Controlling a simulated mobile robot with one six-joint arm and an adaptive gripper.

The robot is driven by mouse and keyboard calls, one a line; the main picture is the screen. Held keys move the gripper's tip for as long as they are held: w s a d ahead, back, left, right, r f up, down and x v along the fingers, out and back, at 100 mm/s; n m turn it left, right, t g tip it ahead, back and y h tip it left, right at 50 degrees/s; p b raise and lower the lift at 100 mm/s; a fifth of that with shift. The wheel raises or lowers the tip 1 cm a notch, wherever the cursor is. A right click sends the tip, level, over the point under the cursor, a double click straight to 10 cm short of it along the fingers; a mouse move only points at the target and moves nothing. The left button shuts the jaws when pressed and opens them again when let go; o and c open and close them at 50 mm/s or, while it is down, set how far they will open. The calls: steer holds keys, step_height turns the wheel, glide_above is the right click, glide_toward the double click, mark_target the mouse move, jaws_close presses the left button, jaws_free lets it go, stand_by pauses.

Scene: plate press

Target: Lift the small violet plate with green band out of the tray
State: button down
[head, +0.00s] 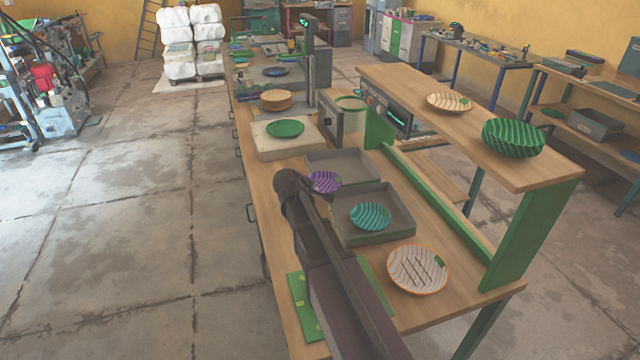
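The small violet plate (324,181) shows violet and white stripes. It sits at the front left of the rear grey tray (370,161), by the edge shared with the front tray. I cannot make out its green band, and my arm hides part of the space beside it. The dark end of my arm, with my gripper (305,190), is just left of the plate in the picture. I cannot tell whether it touches the plate, and its fingers are not clear.
The front grey tray (405,222) holds a teal striped plate (371,216). An orange-striped plate (418,270) lies on the bench in front. A green plate (285,128) rests on a pale block behind. A raised shelf (480,128) with a green post stands at the right.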

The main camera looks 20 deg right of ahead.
steer(key=shift+s+a, duration=0.5)
steer(key=shift+a, duration=0.05)
steer(key=shift+r, duration=0.15)
